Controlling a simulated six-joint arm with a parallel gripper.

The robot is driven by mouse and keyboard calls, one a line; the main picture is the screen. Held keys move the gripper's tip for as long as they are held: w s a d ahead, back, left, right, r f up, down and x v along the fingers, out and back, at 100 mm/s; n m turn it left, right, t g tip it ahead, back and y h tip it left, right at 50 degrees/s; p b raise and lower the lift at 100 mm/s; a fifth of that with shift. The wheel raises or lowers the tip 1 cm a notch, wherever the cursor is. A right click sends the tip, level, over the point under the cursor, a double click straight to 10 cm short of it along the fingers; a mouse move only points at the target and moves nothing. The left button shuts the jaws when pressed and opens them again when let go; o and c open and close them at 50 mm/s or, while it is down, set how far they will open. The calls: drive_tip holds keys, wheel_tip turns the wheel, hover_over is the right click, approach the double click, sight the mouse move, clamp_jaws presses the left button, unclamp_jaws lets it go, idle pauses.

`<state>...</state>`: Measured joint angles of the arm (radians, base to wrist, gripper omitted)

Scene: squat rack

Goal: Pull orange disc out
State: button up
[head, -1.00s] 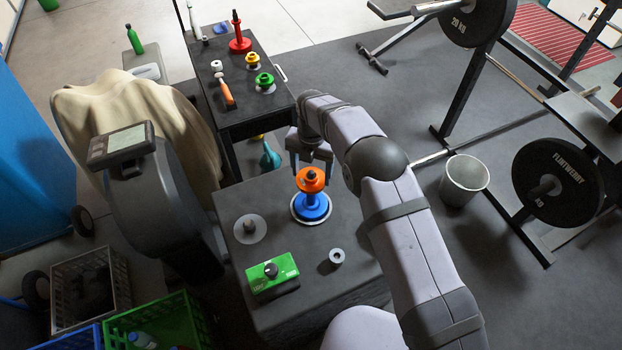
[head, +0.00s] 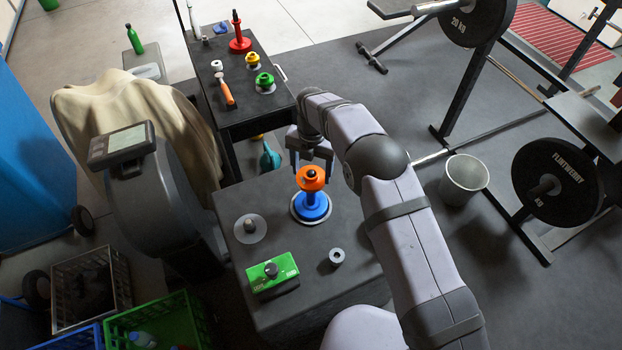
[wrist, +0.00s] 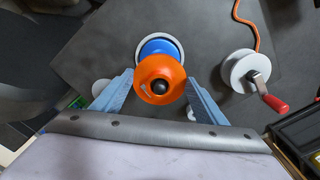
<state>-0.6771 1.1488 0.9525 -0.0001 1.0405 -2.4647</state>
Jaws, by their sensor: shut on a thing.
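The orange disc (head: 312,182) sits high on an upright post above a blue disc (head: 312,209), which rests on a pale round base on the grey block. My gripper (head: 312,170) is shut on the orange disc. A clear vertical gap with the blue post shows between the two discs in the head view.
A dark table (head: 236,75) with more discs stands behind. A bin (head: 464,178) stands on the floor at right.

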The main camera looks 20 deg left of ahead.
drive_tip(key=shift+w+r, duration=0.1)
drive_tip(key=shift+r, duration=0.15)
drive_tip(key=shift+r+p, duration=0.85)
drive_tip(key=shift+r, duration=0.7)
